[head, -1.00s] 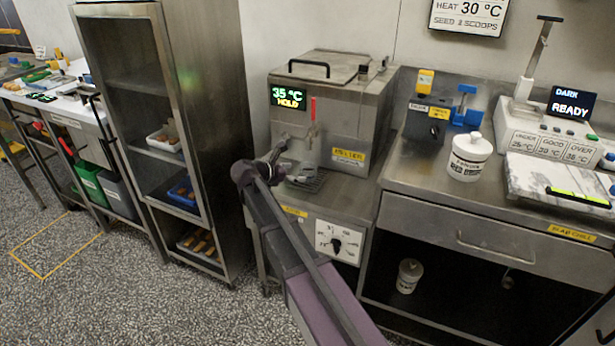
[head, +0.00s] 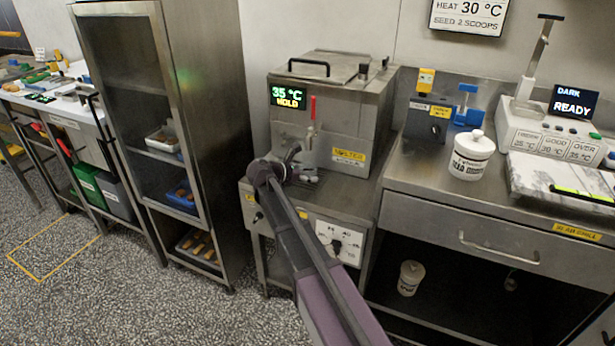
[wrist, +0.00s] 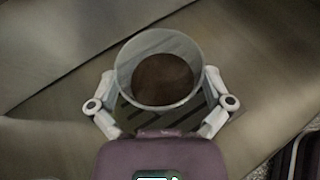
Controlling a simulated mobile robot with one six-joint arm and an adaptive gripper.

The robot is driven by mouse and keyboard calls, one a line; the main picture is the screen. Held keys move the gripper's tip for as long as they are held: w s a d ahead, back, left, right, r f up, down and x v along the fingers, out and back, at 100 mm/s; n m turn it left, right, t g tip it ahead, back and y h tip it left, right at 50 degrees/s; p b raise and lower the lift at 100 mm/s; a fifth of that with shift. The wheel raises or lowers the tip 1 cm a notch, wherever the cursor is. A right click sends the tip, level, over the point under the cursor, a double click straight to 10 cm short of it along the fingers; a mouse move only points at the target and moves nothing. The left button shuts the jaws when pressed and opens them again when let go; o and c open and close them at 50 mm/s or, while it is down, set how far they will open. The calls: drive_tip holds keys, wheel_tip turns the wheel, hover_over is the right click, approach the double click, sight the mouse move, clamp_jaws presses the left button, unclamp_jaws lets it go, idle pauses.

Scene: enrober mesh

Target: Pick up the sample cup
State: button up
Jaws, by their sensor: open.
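The sample cup (wrist: 160,45) is a grey, round, open-topped cup with dark brown contents, seen from above in the wrist view. It stands upright over a dark slotted grate. My gripper (wrist: 160,92) is open, with one finger on each side of the cup; I cannot tell whether either finger touches it. In the head view my gripper (head: 298,166) is at the front of the steel melter (head: 345,125), below its tap with the red handle (head: 313,108). The cup cannot be made out there, behind my gripper and arm.
Right of the melter is a steel bench (head: 425,180) with a white lidded tub (head: 471,157) on it. Another tub (head: 410,278) stands on the shelf below. A tall rack (head: 170,60) stands to the left. The melter's display (head: 289,96) reads 35 °C HOLD.

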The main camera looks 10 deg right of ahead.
sight(315, 164)
idle(0.4)
drive_tip(key=c, duration=1.1)
drive_tip(key=shift+c, duration=0.2)
drive_tip(key=shift+r, duration=0.1)
wheel_tip(315, 164, up, 3)
drive_tip(key=p, duration=0.3)
drive_tip(key=shift+r+p, duration=0.2)
drive_tip(key=shift+p, duration=0.1)
drive_tip(key=s+a, duration=0.2)
drive_tip(key=s, duration=0.5)
drive_tip(key=s+a+r+p, duration=0.1)
drive_tip(key=s+a, duration=0.1)
drive_tip(key=s, duration=0.6)
drive_tip(key=shift+s+a+r, duration=0.2)
drive_tip(key=shift+a, duration=0.2)
drive_tip(key=shift+r+p, duration=0.1)
drive_tip(key=shift+p, duration=0.2)
wheel_tip(315, 164, up, 23)
drive_tip(key=p, duration=2.3)
